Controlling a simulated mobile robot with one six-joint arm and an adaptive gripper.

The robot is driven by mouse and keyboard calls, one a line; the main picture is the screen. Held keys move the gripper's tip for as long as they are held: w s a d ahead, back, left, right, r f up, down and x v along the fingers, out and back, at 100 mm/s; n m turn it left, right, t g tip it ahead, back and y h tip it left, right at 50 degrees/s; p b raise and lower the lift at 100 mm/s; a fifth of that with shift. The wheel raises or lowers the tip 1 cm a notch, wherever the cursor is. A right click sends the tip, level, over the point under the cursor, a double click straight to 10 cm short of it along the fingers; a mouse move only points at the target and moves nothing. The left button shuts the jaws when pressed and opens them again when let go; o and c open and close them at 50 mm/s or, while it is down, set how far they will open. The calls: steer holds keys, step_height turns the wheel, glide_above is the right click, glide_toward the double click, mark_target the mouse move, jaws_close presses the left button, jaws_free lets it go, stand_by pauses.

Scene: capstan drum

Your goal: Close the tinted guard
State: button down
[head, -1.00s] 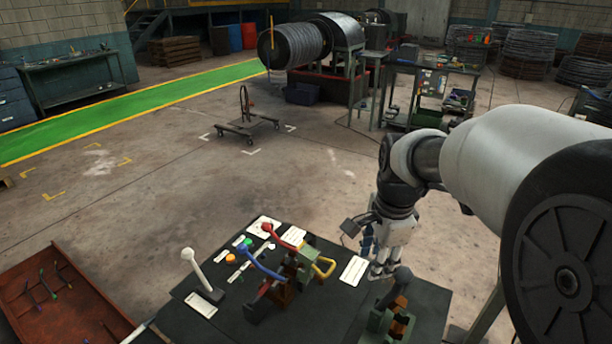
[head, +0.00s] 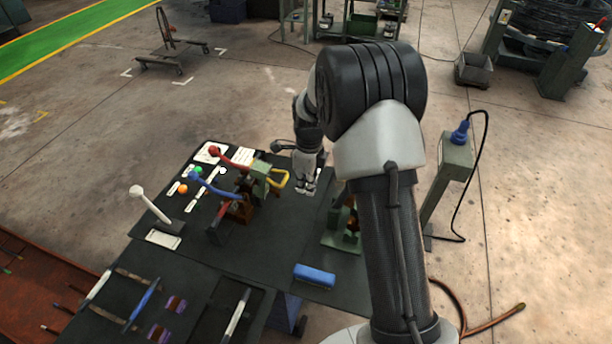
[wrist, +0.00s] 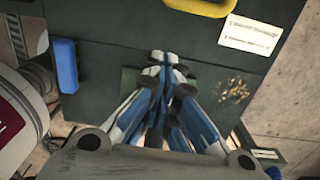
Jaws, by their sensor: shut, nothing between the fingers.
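I cannot pick out a tinted guard in either current view. My gripper (head: 307,188) is shut and empty, pointing down above the right part of the dark bench (head: 262,252). In the wrist view its blue and white fingers (wrist: 160,66) are together over a green base (wrist: 130,78), which they partly hide. The green and brown fixture (head: 343,226) stands just below and right of the gripper in the head view, partly behind my arm. A yellow handle (head: 279,179) on a green block (head: 262,183) is left of the gripper.
Red (head: 232,156), blue (head: 212,184) and white (head: 148,203) levers stand on the bench's left. A blue block (head: 314,275) lies near the front. Floor beyond the bench is clear up to a wheeled cart (head: 170,55).

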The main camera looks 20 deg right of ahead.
steer(key=a, duration=0.1)
steer(key=w+a, duration=0.2)
steer(key=shift+w+f+b, duration=0.2)
steer(key=shift+f+b, duration=0.05)
steer(key=shift+b, duration=0.15)
steer(key=shift+w+a+r+h+p, duration=0.2)
steer(key=shift+a+r+h+p, duration=0.3)
steer(key=shift+p, duration=0.35)
steer(key=shift+d+r, duration=0.1)
steer(key=shift+r, duration=0.05)
